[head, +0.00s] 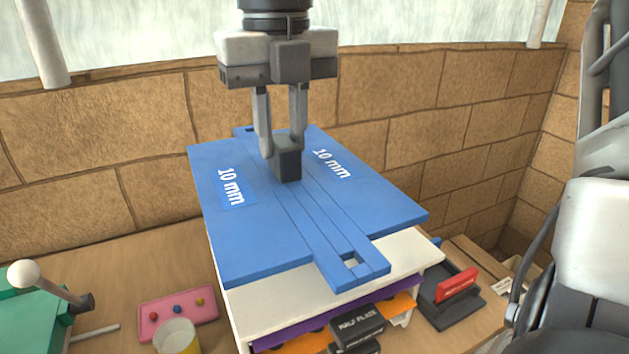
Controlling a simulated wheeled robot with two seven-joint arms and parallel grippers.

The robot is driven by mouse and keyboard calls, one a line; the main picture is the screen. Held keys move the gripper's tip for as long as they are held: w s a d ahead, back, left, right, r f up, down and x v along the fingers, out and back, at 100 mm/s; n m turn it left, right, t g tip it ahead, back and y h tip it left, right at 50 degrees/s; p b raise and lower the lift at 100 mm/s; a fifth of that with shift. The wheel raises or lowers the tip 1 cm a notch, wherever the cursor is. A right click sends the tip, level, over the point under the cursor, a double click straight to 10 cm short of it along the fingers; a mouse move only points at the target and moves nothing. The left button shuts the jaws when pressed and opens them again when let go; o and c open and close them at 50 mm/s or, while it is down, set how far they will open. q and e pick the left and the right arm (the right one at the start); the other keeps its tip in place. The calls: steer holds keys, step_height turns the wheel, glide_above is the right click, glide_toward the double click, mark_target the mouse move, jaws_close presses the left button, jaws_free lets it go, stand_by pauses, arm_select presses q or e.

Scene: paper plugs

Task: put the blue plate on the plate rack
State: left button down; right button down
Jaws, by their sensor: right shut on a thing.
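The blue plate (235,235), marked "10 mm" on both halves, lies about level over the white plate rack (415,250). It has a raised centre strip with a slotted tab at its front and another at its back. My right gripper (285,150) comes down from above, with its fingers shut at a dark block on the plate's centre strip. The plate hides most of the rack's top. I cannot tell whether the plate touches the rack. My left gripper is not in view.
Purple and orange plates (400,302) sit lower in the rack, with a black "HALF PLATE" block (357,325) in front. A black and red tool (458,286) lies right. A pink tray (178,307), a cup (176,338) and a green item (35,320) stand left. A brick wall (90,120) is behind.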

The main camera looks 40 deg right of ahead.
mark_target(313, 157)
steer(key=d+f, duration=0.5)
steer(key=shift+w+f, duration=0.2)
steer(key=shift+w, duration=0.05)
steer(key=f, duration=0.2)
steer(key=d+f, duration=0.1)
steer(key=f, duration=0.1)
steer(key=shift+p, duration=0.35)
steer(key=shift+f, duration=0.1)
steer(key=c, duration=1.2)
jaws_free()
step_height(313, 157, up, 12)
steer(key=shift+a+r, duration=0.1)
steer(key=shift+r, duration=0.05)
